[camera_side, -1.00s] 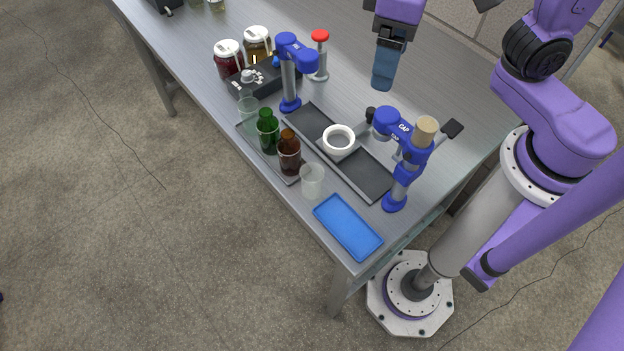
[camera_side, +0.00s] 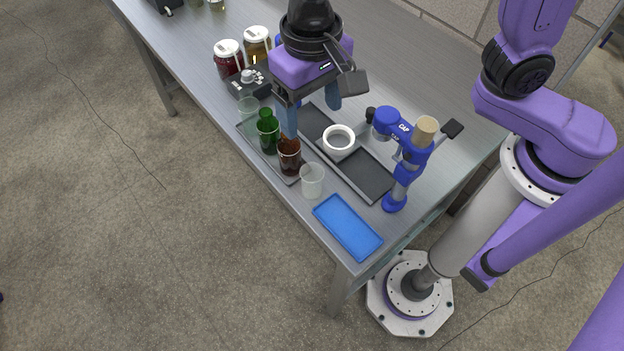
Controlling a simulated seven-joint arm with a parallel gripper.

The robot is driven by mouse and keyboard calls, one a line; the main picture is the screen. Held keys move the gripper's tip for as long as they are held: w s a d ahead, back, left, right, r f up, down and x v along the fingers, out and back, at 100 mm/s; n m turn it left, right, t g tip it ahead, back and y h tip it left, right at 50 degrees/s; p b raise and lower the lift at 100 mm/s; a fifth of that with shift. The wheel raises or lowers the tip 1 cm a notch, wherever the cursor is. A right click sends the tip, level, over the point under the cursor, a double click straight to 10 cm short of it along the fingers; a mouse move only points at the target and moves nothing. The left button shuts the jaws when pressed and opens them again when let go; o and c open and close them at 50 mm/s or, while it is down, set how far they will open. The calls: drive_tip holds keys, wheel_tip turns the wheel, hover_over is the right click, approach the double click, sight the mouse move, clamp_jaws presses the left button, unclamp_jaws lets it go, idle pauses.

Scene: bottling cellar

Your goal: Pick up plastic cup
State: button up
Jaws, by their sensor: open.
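A clear, frosted-looking cup (camera_side: 312,182) stands upright near the table's front edge, just right of the brown bottle. A second clear cup (camera_side: 248,106) stands at the far left end of the bottle tray, beside the green bottle. I cannot tell which of them is the plastic cup. My gripper (camera_side: 311,120) is open and empty, its two blue fingers pointing down. It hangs over the middle of the work area, above and behind the bottles, apart from both cups. My gripper's body hides part of the back of the table.
A green bottle (camera_side: 268,133) and a brown bottle (camera_side: 289,157) stand close together. A white ring-shaped bowl (camera_side: 339,138) sits on the dark tray (camera_side: 368,181). A blue capper stand (camera_side: 395,202) rises at right. An empty blue tray (camera_side: 348,227) lies in front. Jars (camera_side: 229,62) stand behind.

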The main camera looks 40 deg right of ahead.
approach(312, 179)
drive_tip(key=shift+s+a+f, duration=0.7)
drive_tip(key=shift+s, duration=0.15)
drive_tip(key=shift+w+d+f, duration=0.1)
drive_tip(key=shift+f, duration=2.6)
drive_tip(key=c, duration=1.1)
